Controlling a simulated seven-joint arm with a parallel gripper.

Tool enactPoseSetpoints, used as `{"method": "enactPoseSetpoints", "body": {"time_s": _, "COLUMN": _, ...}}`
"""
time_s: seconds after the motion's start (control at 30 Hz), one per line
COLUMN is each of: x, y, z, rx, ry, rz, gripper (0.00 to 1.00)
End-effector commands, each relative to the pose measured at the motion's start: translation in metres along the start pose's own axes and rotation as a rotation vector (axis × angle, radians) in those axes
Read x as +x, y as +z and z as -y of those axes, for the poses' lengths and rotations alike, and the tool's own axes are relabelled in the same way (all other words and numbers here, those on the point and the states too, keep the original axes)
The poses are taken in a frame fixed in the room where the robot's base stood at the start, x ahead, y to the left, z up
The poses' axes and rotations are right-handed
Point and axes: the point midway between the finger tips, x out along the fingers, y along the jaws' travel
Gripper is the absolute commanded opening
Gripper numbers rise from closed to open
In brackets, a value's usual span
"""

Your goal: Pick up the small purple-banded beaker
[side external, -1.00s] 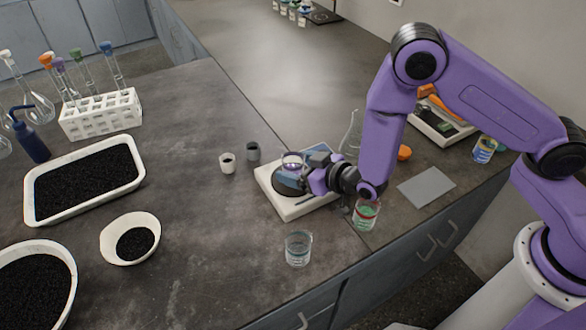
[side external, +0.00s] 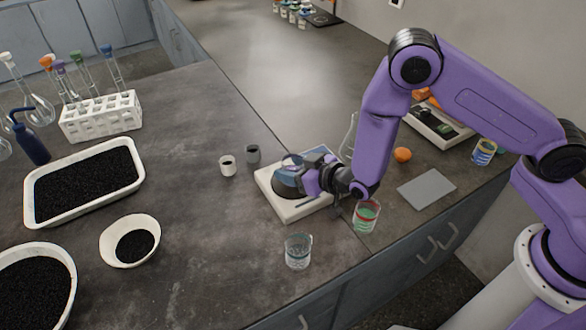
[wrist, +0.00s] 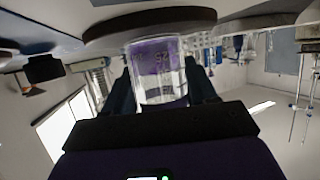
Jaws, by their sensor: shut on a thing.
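The small clear beaker with a purple band (wrist: 158,70) is between the two fingers of my gripper (wrist: 163,88) in the wrist view, and the jaws are shut on it. In the side view my gripper (side external: 304,170) is low over the white balance (side external: 310,207) with its dark round pan. The top of the beaker (side external: 291,160) shows just left of the fingers, above the pan. The gripper hides part of it, and I cannot tell whether its base touches the pan.
A clear beaker (side external: 298,251) stands in front, and a beaker with green contents (side external: 366,215) is right of the balance. Two small cups (side external: 227,165) (side external: 253,153) stand to the left. A flask is behind my arm.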

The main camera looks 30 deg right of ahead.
Motion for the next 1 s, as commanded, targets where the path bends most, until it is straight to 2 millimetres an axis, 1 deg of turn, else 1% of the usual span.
{"method": "enactPoseSetpoints", "body": {"time_s": 0.27, "x": -0.003, "y": -0.009, "z": 0.000, "rx": 0.000, "ry": 0.000, "rz": -0.002, "gripper": 0.24}}
{"method": "enactPoseSetpoints", "body": {"time_s": 0.53, "x": -0.012, "y": -0.029, "z": 0.000, "rx": 0.001, "ry": -0.001, "rz": -0.003, "gripper": 0.24}}
{"method": "enactPoseSetpoints", "body": {"time_s": 1.0, "x": -0.061, "y": -0.055, "z": -0.004, "rx": 0.000, "ry": -0.001, "rz": -0.003, "gripper": 0.24}}
